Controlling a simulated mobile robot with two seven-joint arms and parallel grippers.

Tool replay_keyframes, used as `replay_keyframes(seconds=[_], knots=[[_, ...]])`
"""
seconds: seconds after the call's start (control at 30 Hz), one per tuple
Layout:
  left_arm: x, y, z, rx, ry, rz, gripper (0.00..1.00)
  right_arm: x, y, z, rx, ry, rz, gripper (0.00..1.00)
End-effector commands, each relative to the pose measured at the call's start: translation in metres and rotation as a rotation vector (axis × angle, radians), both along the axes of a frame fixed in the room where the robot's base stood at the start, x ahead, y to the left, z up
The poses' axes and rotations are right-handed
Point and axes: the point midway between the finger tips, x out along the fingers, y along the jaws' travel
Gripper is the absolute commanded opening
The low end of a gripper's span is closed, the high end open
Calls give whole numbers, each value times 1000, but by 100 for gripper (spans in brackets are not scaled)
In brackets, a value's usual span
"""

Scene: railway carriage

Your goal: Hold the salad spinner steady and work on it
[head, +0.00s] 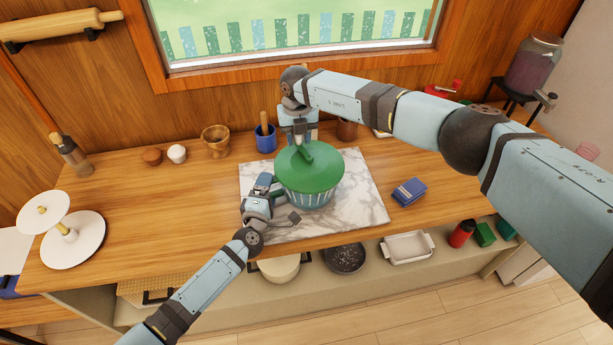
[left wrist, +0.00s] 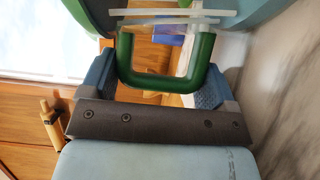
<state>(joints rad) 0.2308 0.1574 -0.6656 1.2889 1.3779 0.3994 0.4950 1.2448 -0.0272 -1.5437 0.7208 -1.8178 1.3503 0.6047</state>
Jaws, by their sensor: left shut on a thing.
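The salad spinner has a green lid (head: 322,176) and a ribbed, see-through bluish bowl (head: 312,199). It stands upright on a marble board (head: 368,205). My left gripper (head: 270,190) is low at the bowl's left side. In the left wrist view its jaws (left wrist: 155,85) are shut on a green U-shaped side handle (left wrist: 160,80) of the spinner. My right gripper (head: 301,138) points down over the back of the lid, at a green raised grip (head: 304,152) on top. Its fingertips are small and partly hidden, so I cannot tell whether they close on it.
A blue sponge-like block (head: 409,192) lies right of the board. A blue pot (head: 266,141), a wooden goblet (head: 215,141) and small cups stand behind. A white tiered stand (head: 72,240) is at the left. The counter between stand and board is clear.

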Motion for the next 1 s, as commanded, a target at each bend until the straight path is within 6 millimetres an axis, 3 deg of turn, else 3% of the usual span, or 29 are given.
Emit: replay_keyframes(seconds=[0.37, 1.0], knots=[[0, 0, -1, -1, 1, -1, 37, -2, 3, 3, 1, 1, 4, 51], [0, 0, -1, -1, 1, 1, 37, -2, 3, 59, 1, 2, 5, 51]])
